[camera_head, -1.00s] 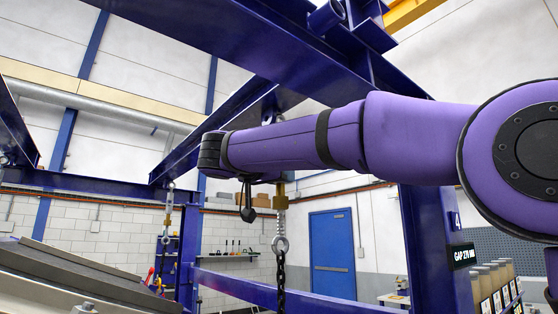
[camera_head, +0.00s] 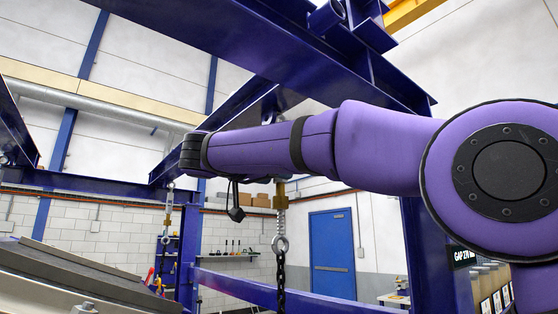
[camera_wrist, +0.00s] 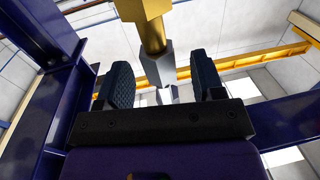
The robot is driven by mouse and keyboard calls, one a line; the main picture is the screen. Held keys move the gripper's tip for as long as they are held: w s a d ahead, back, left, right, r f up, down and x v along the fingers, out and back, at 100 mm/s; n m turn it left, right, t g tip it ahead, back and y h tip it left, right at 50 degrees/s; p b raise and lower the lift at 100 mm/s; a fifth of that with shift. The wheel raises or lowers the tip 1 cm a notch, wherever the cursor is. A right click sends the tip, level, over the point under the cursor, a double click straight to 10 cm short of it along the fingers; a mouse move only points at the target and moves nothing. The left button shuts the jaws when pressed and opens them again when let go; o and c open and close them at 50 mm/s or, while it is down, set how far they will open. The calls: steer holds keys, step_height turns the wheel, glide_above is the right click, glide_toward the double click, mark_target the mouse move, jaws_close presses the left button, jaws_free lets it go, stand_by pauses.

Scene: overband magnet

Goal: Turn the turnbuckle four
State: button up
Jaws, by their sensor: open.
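A turnbuckle with a brass-coloured block and a steel eye (camera_head: 280,220) hangs from the blue frame above a dark chain, just right of my wrist in the head view. Its top is hidden behind my arm. A similar turnbuckle (camera_head: 168,207) hangs further back on the left. I cannot tell which is number four. In the wrist view, a brass and steel turnbuckle (camera_wrist: 152,38) rises between the two dark padded fingers of my gripper (camera_wrist: 163,86). The gripper is open, with visible space on both sides of the steel part. I see no contact.
A sloped dark conveyor belt (camera_head: 70,275) fills the lower left. A blue door (camera_head: 332,255) is in the back wall.

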steer(key=shift+v, duration=2.85)
steer(key=o, duration=0.6)
steer(key=shift+c, duration=0.2)
steer(key=v, duration=1)
steer(key=shift+s+a, duration=0.25)
steer(key=shift+s, duration=0.05)
